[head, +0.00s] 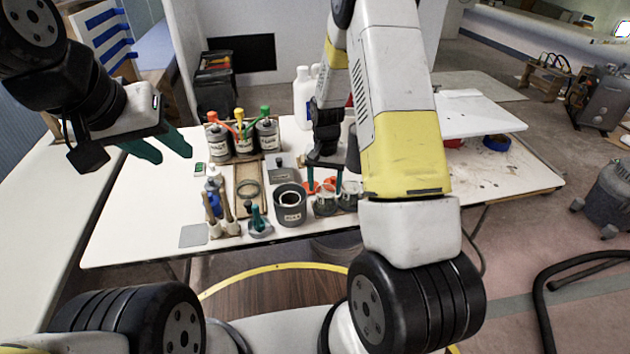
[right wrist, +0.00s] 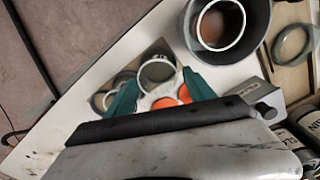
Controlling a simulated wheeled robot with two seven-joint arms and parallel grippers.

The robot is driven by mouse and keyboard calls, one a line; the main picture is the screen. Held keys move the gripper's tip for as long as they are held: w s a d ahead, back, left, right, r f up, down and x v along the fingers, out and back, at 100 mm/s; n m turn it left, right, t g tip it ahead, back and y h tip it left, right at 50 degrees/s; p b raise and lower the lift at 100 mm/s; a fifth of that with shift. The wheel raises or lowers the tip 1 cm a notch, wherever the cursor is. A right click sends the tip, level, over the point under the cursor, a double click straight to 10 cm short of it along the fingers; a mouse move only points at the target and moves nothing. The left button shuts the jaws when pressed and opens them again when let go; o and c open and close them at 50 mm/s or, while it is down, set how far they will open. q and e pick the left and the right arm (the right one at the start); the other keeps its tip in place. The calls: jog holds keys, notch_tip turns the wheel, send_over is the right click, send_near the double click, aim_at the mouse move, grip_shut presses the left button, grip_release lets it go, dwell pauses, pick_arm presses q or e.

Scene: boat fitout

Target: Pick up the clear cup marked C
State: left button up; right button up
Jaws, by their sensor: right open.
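Clear cups stand near the front edge of the white table. In the head view one clear cup (head: 325,204) is left of another clear cup (head: 349,194); I cannot read a letter C on either. My right gripper (head: 323,182) is open and empty, pointing down just behind and above them. In the right wrist view its teal fingers (right wrist: 160,93) are spread, with a clear cup (right wrist: 157,74) beyond and between the tips. Other cups overlap to its left. My left gripper (head: 174,157) is open and empty, raised over the table's left part.
Orange pieces (head: 312,186) lie by the cups. A dark grey labelled pot (head: 290,205) stands just left of them. Farther left are a teal-topped tool (head: 258,220), brushes (head: 222,215) and labelled cans (head: 243,142). White bottles (head: 302,95) stand behind.

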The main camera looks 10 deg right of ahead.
aim_at(325, 194)
notch_tip(325, 194, down, 4)
jog(key=shift+d+f, duration=0.1)
jog(key=shift+d, duration=0.05)
jog(key=shift+s, duration=0.1)
jog(key=c, duration=1.1)
